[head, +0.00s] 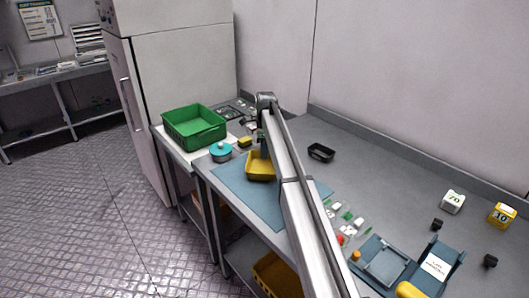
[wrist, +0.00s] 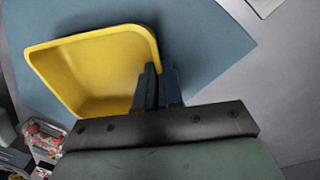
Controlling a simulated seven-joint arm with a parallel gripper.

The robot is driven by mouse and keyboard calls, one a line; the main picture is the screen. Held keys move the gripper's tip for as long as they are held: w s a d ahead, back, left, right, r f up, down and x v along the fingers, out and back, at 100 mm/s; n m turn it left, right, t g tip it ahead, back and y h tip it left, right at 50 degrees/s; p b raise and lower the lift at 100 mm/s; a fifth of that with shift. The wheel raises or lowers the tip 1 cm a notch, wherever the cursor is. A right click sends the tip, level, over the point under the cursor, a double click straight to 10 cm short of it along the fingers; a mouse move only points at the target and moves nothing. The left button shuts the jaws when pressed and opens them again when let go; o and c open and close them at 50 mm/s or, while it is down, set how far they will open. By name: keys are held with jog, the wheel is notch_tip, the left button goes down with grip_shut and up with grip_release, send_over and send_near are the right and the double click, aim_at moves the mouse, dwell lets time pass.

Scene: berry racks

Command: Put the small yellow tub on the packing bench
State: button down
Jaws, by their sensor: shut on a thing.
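The small yellow tub (head: 259,170) is open-topped and empty, over the blue mat (head: 236,186) on the grey bench (head: 385,165). In the wrist view the tub (wrist: 88,62) fills the left half, with the mat (wrist: 205,40) behind it. My gripper (wrist: 160,82) is shut on the tub's side wall near one corner, one finger inside and one outside. I cannot tell whether the tub touches the mat. In the head view my arm hides the tub's right edge and most of my gripper.
A green crate (head: 195,134) and a teal lidded pot (head: 221,155) stand left of the tub. A black tray (head: 321,153) lies to the right. A scale (head: 385,263) and small packs (head: 345,216) lie nearer. The bench behind the black tray is clear.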

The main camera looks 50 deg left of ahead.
jog(key=shift+f, duration=0.1)
jog(key=c, duration=1.3)
grip_release()
jog(key=r, duration=0.8)
jog(key=w+a+r, duration=0.1)
jog(key=r, duration=0.3)
jog(key=shift+r, duration=0.1)
